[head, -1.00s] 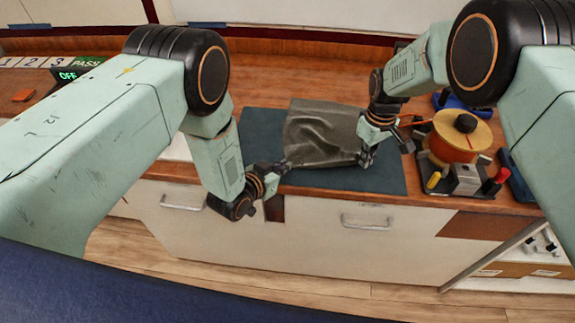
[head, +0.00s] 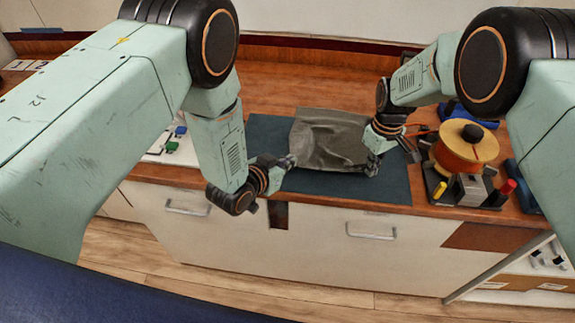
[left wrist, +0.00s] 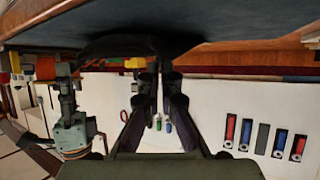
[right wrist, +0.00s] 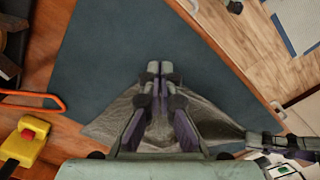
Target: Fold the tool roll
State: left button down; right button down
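The tool roll (head: 335,138) is a grey-brown cloth, rumpled, on a dark blue mat (head: 392,190) on the wooden bench. My left gripper (head: 289,161) is at its front left corner, fingers close together on the cloth. In the left wrist view the cloth (left wrist: 125,44) shows as a dark band at the left fingertips (left wrist: 160,68). My right gripper (head: 372,168) is at the front right corner. In the right wrist view its fingers (right wrist: 160,70) are together, with the cloth (right wrist: 205,122) bunched around them. The fingers hide the exact pinched edges.
A stand with an orange spool (head: 462,152), a yellow-handled tool (head: 439,190) and a red-handled tool (head: 508,187) is right of the mat. Small green and blue parts (head: 176,138) lie on a white sheet to the left. White drawers (head: 330,245) are below the bench edge.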

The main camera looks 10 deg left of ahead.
pick_arm(q)
jog(key=c, duration=2.1)
grip_release()
jog(key=o, duration=0.5)
jog(key=shift+w, duration=0.15)
pick_arm(e)
jog(key=shift+w+a, duration=0.1)
pick_arm(q)
jog(key=shift+o, duration=0.5)
jog(key=shift+o, duration=0.5)
jog(key=o, duration=0.5)
